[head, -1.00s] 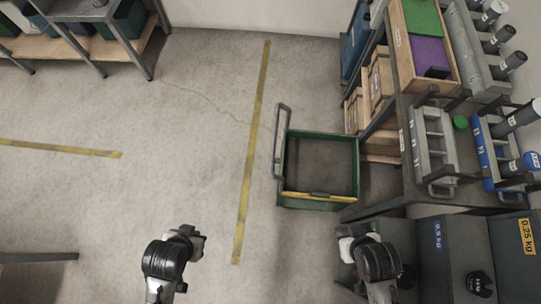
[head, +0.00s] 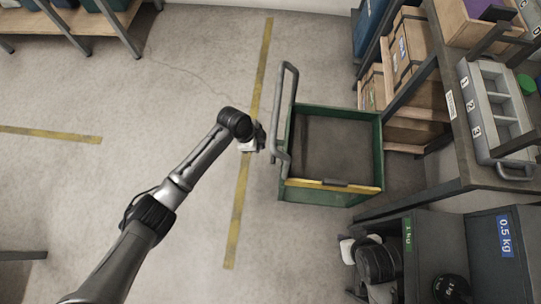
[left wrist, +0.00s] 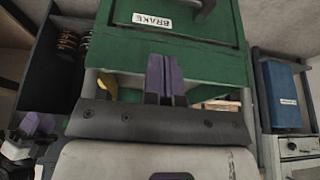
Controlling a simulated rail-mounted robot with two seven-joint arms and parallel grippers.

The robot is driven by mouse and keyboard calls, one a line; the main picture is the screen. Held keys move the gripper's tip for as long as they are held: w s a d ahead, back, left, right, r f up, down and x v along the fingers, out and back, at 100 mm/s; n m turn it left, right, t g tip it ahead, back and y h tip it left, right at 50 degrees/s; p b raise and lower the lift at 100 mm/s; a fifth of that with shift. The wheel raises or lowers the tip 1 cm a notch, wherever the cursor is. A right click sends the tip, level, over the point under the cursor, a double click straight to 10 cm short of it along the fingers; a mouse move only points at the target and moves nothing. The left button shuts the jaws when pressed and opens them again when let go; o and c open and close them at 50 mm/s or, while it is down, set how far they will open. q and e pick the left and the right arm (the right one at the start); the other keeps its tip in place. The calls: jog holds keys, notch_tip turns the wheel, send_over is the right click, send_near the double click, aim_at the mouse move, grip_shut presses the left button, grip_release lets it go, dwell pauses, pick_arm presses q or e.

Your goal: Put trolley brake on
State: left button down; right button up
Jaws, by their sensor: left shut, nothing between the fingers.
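The green trolley (head: 330,191) stands right of the yellow floor line, with a grey push handle (head: 283,115) at its left end. A yellow bar with a dark piece runs along its near rim. In the left wrist view, a white BRAKE label (left wrist: 152,20) is on the green trolley panel (left wrist: 190,58). A yellow piece (left wrist: 107,86), partly hidden, shows below the panel. My left gripper (head: 260,139) is beside the handle end; its purple fingers (left wrist: 164,78) are shut and empty, right of the yellow piece. My right gripper (head: 348,250) is near the grey boxes; its fingers are unclear.
A shelf rack (head: 450,120) with wooden boxes stands right of the trolley. Grey weight boxes (head: 460,245) stand at the lower right. A bench (head: 75,20) is at the upper left.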

pick_arm(q)
jog(key=shift+w+a+f, duration=0.15)
jog(key=shift+w+f, duration=0.05)
jog(key=shift+w, duration=0.25)
jog(key=shift+w+a+f, duration=0.15)
jog(key=shift+w, duration=0.25)
jog(key=b, duration=0.9)
send_near(273, 157)
jog(key=x, duration=0.5)
jog(key=shift+s+d, duration=0.1)
jog(key=shift+d, duration=0.1)
jog(key=shift+b+x, duration=0.75)
jog(key=shift+x, duration=0.35)
jog(key=shift+a, duration=0.25)
